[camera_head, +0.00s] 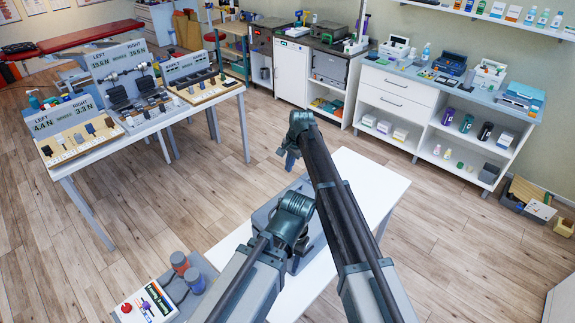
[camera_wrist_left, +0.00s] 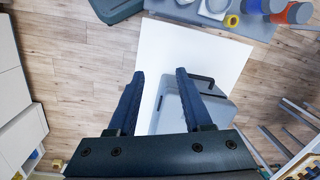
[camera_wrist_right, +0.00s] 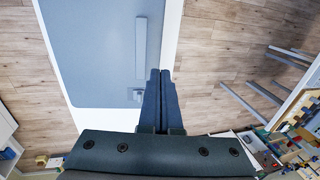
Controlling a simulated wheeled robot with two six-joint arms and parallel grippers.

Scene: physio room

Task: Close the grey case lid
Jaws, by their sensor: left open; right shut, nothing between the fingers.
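The grey case (camera_head: 263,217) sits on a white table, mostly hidden behind my arms in the head view. In the left wrist view the grey case (camera_wrist_left: 222,108) shows with a dark handle, partly behind a finger. In the right wrist view a broad flat grey face of the case (camera_wrist_right: 90,55), with a paler strip, fills the upper left. I cannot tell the lid's angle. My right gripper (camera_head: 290,161) is shut and empty; its fingertips (camera_wrist_right: 160,74) overlap the face's right edge in view, contact unclear. My left gripper (camera_wrist_left: 160,72) is open and empty, with the case behind its right finger.
The white table (camera_head: 368,185) has bare room at right. A grey stand (camera_head: 205,272) with red and blue cylinders and a red-button box (camera_head: 146,303) is at lower left. A display table (camera_head: 85,160) stands left; a white cabinet (camera_head: 395,90) stands behind.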

